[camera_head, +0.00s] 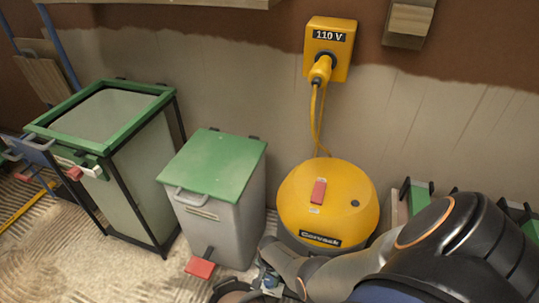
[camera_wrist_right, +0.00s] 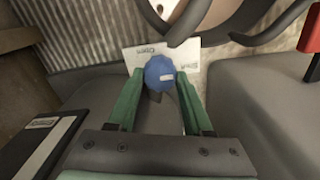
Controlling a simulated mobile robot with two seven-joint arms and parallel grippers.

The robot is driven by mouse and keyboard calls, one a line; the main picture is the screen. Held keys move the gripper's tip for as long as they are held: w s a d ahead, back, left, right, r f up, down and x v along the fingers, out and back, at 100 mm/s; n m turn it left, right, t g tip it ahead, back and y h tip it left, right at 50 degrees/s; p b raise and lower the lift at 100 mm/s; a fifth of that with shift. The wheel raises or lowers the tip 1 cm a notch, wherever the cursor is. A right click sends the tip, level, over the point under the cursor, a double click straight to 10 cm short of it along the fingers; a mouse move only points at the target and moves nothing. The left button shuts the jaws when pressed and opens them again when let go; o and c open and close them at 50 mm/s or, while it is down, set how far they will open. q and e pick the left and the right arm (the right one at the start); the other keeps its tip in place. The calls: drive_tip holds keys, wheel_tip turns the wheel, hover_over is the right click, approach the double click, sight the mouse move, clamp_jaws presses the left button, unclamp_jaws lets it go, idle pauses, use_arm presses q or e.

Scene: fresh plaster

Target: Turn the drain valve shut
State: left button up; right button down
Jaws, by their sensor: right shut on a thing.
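The drain valve shows as a round blue knob (camera_wrist_right: 159,73) with a small pale mark, in the right wrist view. A white printed card (camera_wrist_right: 187,56) stands just behind it. My right gripper (camera_wrist_right: 160,79) has its two green fingers on either side of the knob and is shut on it. In the head view my right arm reaches in from the lower right, and its gripper end is small and partly hidden at the bottom edge, left of the yellow machine's base. The knob's turn angle cannot be read. My left gripper is not in view.
A yellow round machine (camera_head: 328,200) stands beside my right forearm, cabled to a yellow 110 V box (camera_head: 330,48). A grey pedal bin with a green lid (camera_head: 213,164) and a green-rimmed bin (camera_head: 105,118) stand left. A dark hoop (camera_wrist_right: 262,22) crosses near the knob. Open floor lies lower left.

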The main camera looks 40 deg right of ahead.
sight(270, 280)
idle(0.5)
drive_tip(key=shift+c, duration=1.5)
unclamp_jaws()
drive_tip(key=shift+r, duration=0.2)
use_arm(q)
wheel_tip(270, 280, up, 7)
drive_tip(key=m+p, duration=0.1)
drive_tip(key=p, duration=0.6)
use_arm(e)
wheel_tip(270, 280, up, 8)
drive_tip(key=shift+f, duration=0.2)
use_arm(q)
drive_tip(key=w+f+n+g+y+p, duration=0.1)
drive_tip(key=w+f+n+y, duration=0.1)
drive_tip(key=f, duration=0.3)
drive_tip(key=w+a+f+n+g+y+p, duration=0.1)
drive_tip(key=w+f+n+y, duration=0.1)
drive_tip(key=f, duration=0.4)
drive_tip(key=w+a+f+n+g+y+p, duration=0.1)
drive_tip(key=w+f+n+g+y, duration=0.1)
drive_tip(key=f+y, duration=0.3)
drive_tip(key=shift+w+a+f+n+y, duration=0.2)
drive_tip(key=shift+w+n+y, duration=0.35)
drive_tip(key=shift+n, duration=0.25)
use_arm(e)
wheel_tip(270, 280, up, 4)
drive_tip(key=shift+r, duration=0.25)
